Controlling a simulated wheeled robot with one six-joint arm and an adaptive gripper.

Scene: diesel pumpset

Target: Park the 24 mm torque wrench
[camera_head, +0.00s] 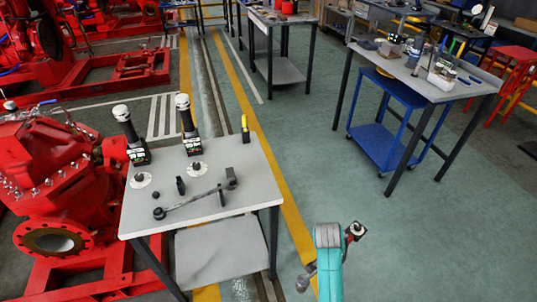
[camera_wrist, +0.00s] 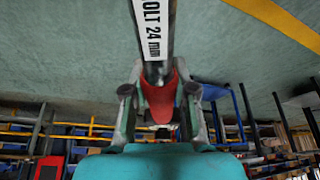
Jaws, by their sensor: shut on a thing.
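My gripper (camera_wrist: 160,95) is shut on the red grip of the 24 mm torque wrench (camera_wrist: 155,28). In the wrist view its dark shaft runs up out of the picture with a white label reading "OLT 24 mm". In the head view the wrench's ends show on both sides of my teal arm, a red-and-dark end (camera_head: 355,231) and a grey end (camera_head: 306,278); the arm hides the middle and my fingers. It is in the air, right of the grey table (camera_head: 255,192). Another long wrench (camera_head: 195,198) lies on that table.
Two upright black tools with white tops (camera_head: 128,130), white discs, small black posts (camera_head: 180,185) and a yellow-black item (camera_head: 245,128) stand on the table. A red pump (camera_head: 65,180) is left. A workbench (camera_head: 440,85) and blue cart (camera_head: 380,145) stand back right. Floor between is clear.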

